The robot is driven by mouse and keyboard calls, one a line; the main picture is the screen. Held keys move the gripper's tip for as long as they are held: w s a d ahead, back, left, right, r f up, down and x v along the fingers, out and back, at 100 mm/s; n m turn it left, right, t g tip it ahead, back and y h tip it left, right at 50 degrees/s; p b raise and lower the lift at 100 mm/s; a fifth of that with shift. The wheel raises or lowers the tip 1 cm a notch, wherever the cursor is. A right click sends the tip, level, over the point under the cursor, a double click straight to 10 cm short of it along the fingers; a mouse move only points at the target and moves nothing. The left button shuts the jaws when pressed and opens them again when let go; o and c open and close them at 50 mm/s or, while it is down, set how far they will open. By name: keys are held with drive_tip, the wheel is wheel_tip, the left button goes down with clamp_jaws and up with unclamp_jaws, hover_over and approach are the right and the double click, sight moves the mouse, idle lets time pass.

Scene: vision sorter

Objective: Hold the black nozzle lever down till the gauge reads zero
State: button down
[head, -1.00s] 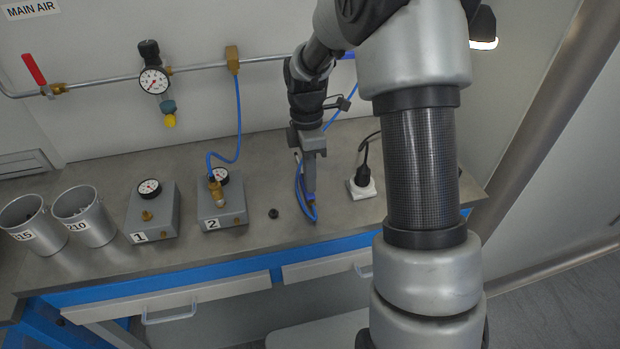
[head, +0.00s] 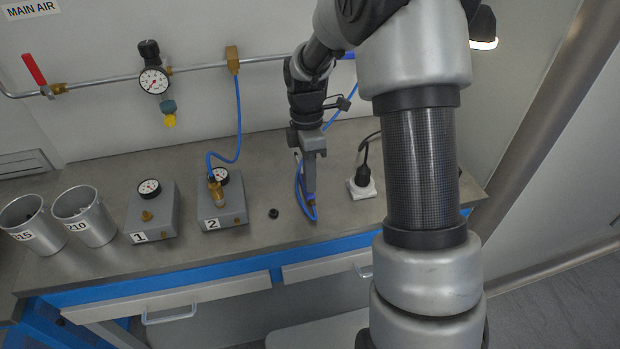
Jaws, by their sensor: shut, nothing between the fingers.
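My gripper (head: 310,197) points down over the bench, to the right of box 2, with its fingers shut and nothing seen between them. A thin blue loop (head: 299,188) hangs along its left side; I cannot tell if they touch. I cannot make out a black nozzle lever; it may be hidden or too small. Grey box 2 (head: 221,205) carries a round gauge (head: 220,176) and a brass fitting with a blue hose (head: 238,120). Grey box 1 (head: 153,212) has a gauge (head: 149,187) on top. The gauge readings are too small to read.
A wall pipe carries a regulator gauge (head: 154,80) and a red-handled valve (head: 35,70). A small black cap (head: 273,213) lies between box 2 and my gripper. Two metal cups (head: 84,215) stand at the left. A white socket (head: 361,188) with a black plug is right of my gripper.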

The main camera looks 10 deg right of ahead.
idle(0.3)
drive_tip(key=shift+r+p, duration=0.75)
drive_tip(key=shift+r, duration=0.05)
